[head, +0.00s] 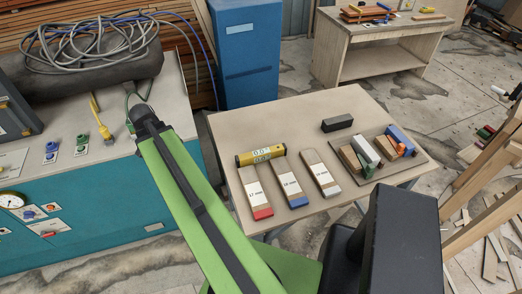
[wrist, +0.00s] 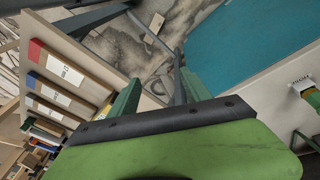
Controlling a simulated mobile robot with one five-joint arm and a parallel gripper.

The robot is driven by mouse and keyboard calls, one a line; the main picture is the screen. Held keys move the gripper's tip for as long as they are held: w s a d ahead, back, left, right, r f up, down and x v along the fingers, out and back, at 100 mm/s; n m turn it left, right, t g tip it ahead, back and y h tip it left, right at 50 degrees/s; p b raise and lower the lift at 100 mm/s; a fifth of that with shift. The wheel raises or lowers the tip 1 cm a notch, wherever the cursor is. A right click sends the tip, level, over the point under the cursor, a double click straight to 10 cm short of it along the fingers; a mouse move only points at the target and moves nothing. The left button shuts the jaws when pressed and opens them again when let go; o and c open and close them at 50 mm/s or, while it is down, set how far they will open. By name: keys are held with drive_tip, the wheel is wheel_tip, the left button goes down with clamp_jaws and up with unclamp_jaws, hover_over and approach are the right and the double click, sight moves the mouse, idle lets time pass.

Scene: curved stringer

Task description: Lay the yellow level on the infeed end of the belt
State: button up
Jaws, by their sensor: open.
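The yellow level (head: 260,156) lies on the light wooden table (head: 290,112), behind the blocks with red and blue ends. My green arm reaches forward on the left in the head view, between the table and the teal bench. My gripper (wrist: 158,92) is open and empty in the wrist view, its fingers apart over the gap between table and bench. It is away from the level and touches nothing that I can see. I cannot pick out the belt or its infeed end in either view.
Several labelled blocks (head: 289,185) lie on the table near the level. A dark block (head: 337,123) and a tray of coloured pieces (head: 410,172) are at right. The teal bench (head: 90,220) carries a cable coil (head: 85,45). A blue cabinet (head: 244,60) stands behind. The table's back left is clear.

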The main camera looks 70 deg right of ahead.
drive_tip(key=s+d+r+m+g+p, duration=0.1)
drive_tip(key=s+d+r+m+p, duration=0.15)
drive_tip(key=s+d+m, duration=0.55)
drive_tip(key=m+g, duration=0.1)
drive_tip(key=m, duration=0.2)
approach(260, 152)
drive_tip(key=b+x, duration=0.6)
drive_tip(key=b, duration=0.5)
drive_tip(key=shift+s+f, duration=0.1)
drive_tip(key=shift+f, duration=0.05)
drive_tip(key=shift+s, duration=0.1)
drive_tip(key=b+x, duration=0.5)
drive_tip(key=shift+d+f, duration=0.1)
drive_tip(key=shift+f, duration=0.1)
drive_tip(key=shift+r, duration=0.15)
drive_tip(key=shift+c, duration=0.3)
clamp_jaws()
